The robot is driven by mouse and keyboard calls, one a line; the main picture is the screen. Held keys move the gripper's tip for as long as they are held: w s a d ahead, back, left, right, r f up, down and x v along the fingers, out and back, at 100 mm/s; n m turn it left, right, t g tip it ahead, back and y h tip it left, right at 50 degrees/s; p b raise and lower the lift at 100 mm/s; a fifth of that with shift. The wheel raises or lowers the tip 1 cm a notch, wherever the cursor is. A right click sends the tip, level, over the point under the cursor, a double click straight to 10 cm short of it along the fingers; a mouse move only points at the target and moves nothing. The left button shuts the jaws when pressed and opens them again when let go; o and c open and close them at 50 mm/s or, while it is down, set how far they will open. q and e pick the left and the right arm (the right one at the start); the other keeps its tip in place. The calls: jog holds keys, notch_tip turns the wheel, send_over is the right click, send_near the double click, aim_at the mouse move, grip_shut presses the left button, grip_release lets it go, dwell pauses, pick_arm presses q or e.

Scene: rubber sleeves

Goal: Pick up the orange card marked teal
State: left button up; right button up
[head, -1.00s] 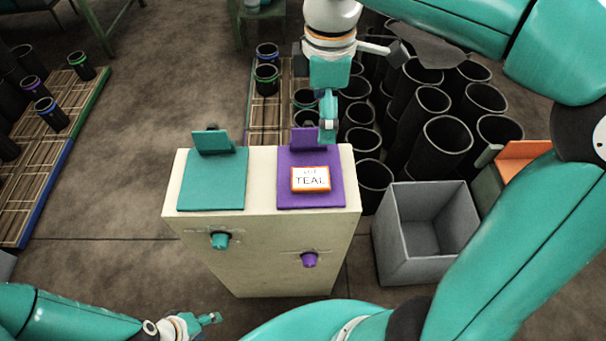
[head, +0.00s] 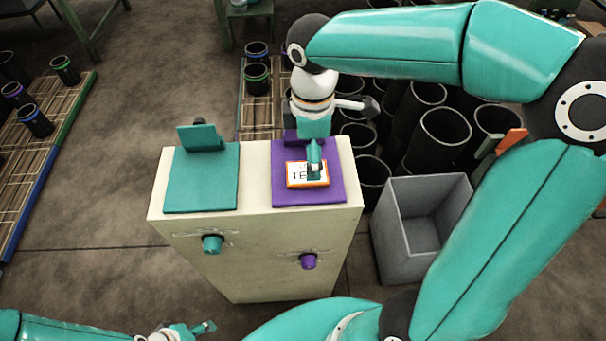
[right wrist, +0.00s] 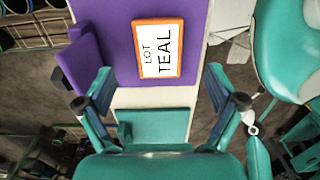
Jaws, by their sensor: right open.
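The orange-bordered card (head: 298,176) lies flat on the purple pad on top of the cream stand. Its white face reads "LOT TEAL" in the right wrist view (right wrist: 160,51). My right gripper (head: 314,174) is over the card in the head view and hides part of its lettering. In the right wrist view my right gripper (right wrist: 158,88) is open, its fingers apart with nothing between them, and the card shows beyond the fingertips. My left gripper (head: 202,328) is low at the bottom edge, away from the stand; its jaws are too small to read.
The purple pad (head: 328,192) and a teal pad (head: 200,190), each with an upright plate at the back, sit on the cream stand (head: 255,202). A grey bin (head: 405,252) stands to the right. Several black sleeves (head: 442,140) stand behind. Open floor lies to the left.

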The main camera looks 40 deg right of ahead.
jog(key=shift+w+d+f, duration=0.1)
jog(key=shift+w+f, duration=0.05)
jog(key=shift+f, duration=2.65)
jog(key=c, duration=1.2)
jog(key=shift+r, duration=0.1)
jog(key=shift+c, duration=0.2)
